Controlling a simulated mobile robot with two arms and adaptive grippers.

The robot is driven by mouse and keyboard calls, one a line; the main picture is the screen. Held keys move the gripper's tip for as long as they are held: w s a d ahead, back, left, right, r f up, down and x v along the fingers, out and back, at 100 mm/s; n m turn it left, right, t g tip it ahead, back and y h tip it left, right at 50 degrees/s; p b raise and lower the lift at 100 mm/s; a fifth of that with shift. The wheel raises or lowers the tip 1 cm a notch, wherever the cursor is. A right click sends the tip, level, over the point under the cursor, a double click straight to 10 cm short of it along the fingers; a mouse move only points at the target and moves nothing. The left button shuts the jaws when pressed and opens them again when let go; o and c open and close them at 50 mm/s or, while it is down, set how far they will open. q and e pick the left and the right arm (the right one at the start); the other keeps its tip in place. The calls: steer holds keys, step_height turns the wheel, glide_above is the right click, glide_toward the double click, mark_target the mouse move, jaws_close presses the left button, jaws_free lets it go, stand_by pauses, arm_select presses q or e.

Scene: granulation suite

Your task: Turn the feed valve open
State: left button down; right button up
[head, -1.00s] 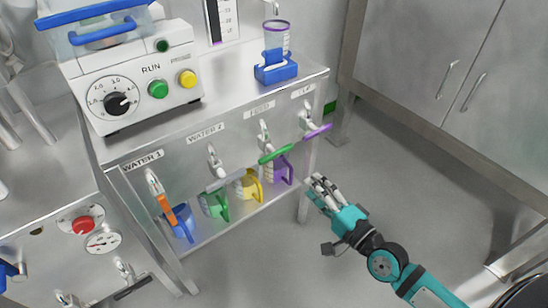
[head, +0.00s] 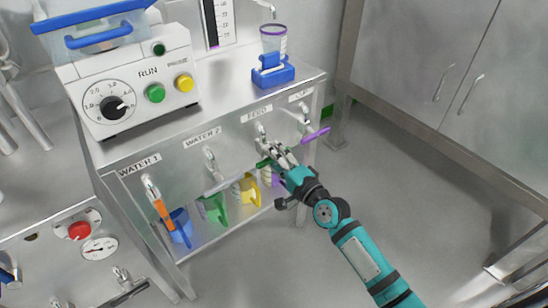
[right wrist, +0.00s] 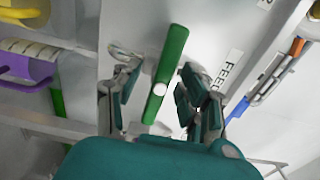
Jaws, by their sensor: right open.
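The feed valve (head: 261,133) is on the front panel under the FEED label (head: 256,115). Its green handle (right wrist: 166,75) shows lengthwise in the right wrist view, with a pale round hub near its middle. In the head view my fingers hide most of the handle. My right gripper (head: 275,157) is at this handle. In the right wrist view my right gripper (right wrist: 158,92) is open, with the handle between its two fingers and a gap visible on both sides. My left gripper is in no view.
The purple-handled valve (head: 314,135) is close on the right. The Water 2 valve (head: 212,162) and orange-handled Water 1 valve (head: 160,208) are to the left. Green (head: 214,207) and yellow (head: 247,188) jugs stand on the shelf below. The floor at right is clear.

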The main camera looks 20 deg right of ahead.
jaws_close()
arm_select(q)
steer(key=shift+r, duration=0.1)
arm_select(e)
steer(key=shift+n, duration=0.3)
steer(key=n+p, duration=0.2)
steer(key=n, duration=0.2)
steer(key=shift+r, duration=0.1)
steer(key=n+p, duration=0.3)
steer(key=n, duration=0.3)
steer(key=n+p, duration=0.3)
steer(key=n, duration=0.3)
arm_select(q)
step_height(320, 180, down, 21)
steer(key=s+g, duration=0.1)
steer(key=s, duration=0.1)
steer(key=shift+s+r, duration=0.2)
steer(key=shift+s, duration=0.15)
arm_select(e)
steer(key=shift+n, duration=0.8)
